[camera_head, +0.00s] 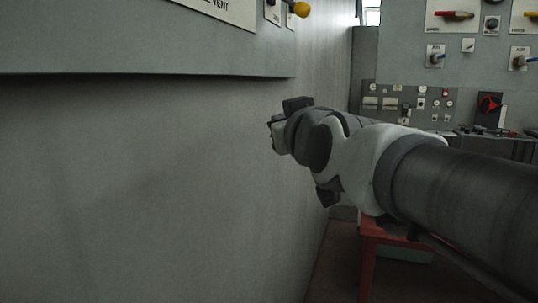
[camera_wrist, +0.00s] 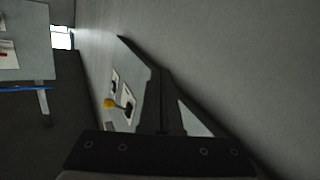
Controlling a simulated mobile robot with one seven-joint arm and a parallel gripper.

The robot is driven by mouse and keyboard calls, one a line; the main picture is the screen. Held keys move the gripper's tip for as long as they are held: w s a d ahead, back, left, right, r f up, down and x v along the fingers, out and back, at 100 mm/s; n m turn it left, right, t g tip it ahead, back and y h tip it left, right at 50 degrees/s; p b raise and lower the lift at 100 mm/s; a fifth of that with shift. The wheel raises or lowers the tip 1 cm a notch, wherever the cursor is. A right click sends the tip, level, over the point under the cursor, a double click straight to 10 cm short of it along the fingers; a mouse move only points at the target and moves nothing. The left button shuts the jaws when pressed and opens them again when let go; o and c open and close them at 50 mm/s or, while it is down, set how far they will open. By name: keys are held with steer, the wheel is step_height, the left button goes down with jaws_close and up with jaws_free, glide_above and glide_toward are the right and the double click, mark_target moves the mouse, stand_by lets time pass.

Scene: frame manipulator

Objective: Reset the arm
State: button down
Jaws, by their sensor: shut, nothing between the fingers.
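My arm reaches in from the right in the head view, with its white and dark grey links bent toward the grey wall. My gripper (camera_head: 277,134) is at the arm's far end, close to the wall and below the overhanging panel. It is small and partly turned away there. In the wrist view my gripper (camera_wrist: 161,75) shows as dark fingers closed together, with nothing held between them. The fingers overlap the panel in that view, but I cannot tell whether they touch it.
The grey wall (camera_head: 170,180) fills the left, under an overhanging panel (camera_head: 150,40) with a yellow-tipped lever (camera_head: 299,9), also in the wrist view (camera_wrist: 110,103). Control panels (camera_head: 410,103) stand at the back right. A red stand (camera_head: 368,255) is below my arm.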

steer(key=s+d+f+m+g+h+p, duration=0.2)
steer(key=s+d+f+g, duration=0.4)
steer(key=s+f, duration=0.4)
steer(key=s+d+f+m+g+h+p, duration=0.2)
steer(key=s+d+f+g, duration=0.3)
steer(key=s+f, duration=0.5)
step_height(320, 180, down, 4)
steer(key=shift+d+m+g, duration=0.4)
steer(key=shift+m, duration=0.1)
